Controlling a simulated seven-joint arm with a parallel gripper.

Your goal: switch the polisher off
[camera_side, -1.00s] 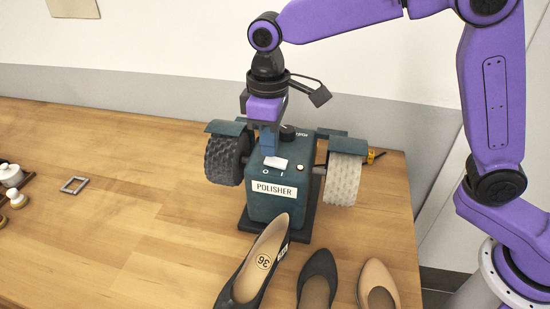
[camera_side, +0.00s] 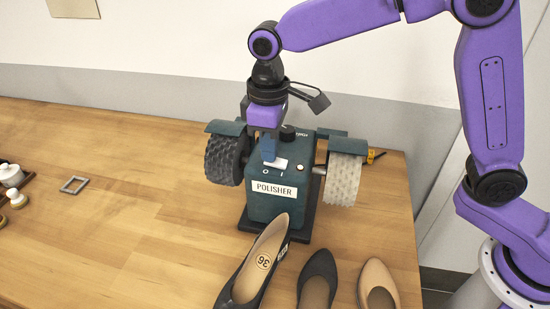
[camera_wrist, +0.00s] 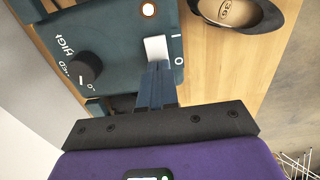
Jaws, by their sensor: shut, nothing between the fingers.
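The dark green polisher (camera_side: 262,208) stands on the table with its name label facing front. Its white rocker switch (camera_side: 277,164) is on the top face and also shows in the wrist view (camera_wrist: 155,48), between the marks I and O. My gripper (camera_side: 268,159) is shut and empty, pointing down at the switch. In the wrist view its fingertips (camera_wrist: 157,66) are at the O-side edge of the rocker; whether they press it I cannot tell. A round lamp (camera_wrist: 148,9) beside the switch looks bright. A black dial (camera_wrist: 85,67) is on the same face.
A dark brush wheel (camera_side: 222,162) and a pale wheel (camera_side: 345,180) flank the polisher. A dark shoe (camera_side: 258,262), another dark shoe (camera_side: 317,275) and a tan shoe (camera_side: 377,285) are in front. A metal buckle (camera_side: 74,185) lies left; the table between is clear.

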